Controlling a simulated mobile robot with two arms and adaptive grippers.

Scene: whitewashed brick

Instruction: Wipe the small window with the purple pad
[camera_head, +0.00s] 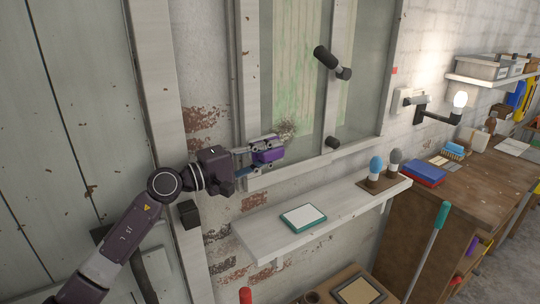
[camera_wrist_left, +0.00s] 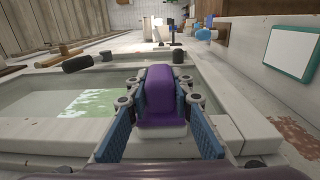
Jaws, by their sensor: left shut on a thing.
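My left gripper (camera_head: 262,155) is shut on the purple pad (camera_head: 268,157). It holds the pad in front of the lower left corner of the small window (camera_head: 365,90), which has a pale frame and greenish glass. A brownish smudge (camera_head: 287,128) shows just above the pad. In the left wrist view the purple pad (camera_wrist_left: 160,85) sits between the blue-faced fingers, with the window glass (camera_wrist_left: 75,105) to the left. I cannot tell whether the pad touches the window. My right gripper is not in view.
Black handles (camera_head: 326,58) stick out from the window. Below it, a white shelf (camera_head: 335,213) carries a teal-edged tablet (camera_head: 303,217) and two brushes (camera_head: 375,168). A wooden workbench (camera_head: 480,185) stands at right. A lit wall lamp (camera_head: 460,101) juts out above it.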

